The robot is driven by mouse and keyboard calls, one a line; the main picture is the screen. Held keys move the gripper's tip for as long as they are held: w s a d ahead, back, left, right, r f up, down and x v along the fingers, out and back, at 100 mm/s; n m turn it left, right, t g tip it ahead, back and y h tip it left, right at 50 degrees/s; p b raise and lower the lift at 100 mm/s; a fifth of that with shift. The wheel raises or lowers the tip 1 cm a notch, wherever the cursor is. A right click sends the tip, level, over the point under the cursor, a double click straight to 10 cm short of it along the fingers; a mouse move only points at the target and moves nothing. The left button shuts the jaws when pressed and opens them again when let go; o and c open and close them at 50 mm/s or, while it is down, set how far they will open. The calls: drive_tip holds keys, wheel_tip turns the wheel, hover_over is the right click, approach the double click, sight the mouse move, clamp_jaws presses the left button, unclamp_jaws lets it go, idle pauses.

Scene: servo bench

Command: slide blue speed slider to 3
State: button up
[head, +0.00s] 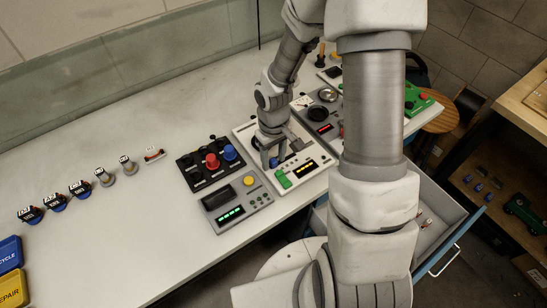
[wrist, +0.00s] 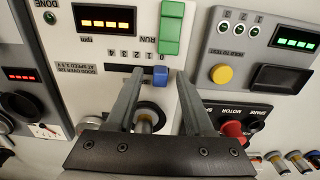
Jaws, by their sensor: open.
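The blue speed slider (wrist: 160,76) sits at the right end of its dark slot in the wrist view, beside a row of small printed numbers (wrist: 130,53). I cannot surely tell which number it is at. My gripper (wrist: 159,73) is open, with one finger on each side of the blue knob and a visible gap to each. Whether the tips reach the panel is unclear. In the head view, my gripper (head: 268,157) is low over the white panel (head: 318,178), and the blue knob (head: 273,162) shows at its fingers.
Close by are a green RUN switch (wrist: 170,28), an orange display (wrist: 104,19) and a black panel with a red knob (head: 211,160). A grey panel with a yellow button (head: 248,180) adjoins. An open drawer (head: 440,218) is at right.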

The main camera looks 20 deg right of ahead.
clamp_jaws()
idle(1.4)
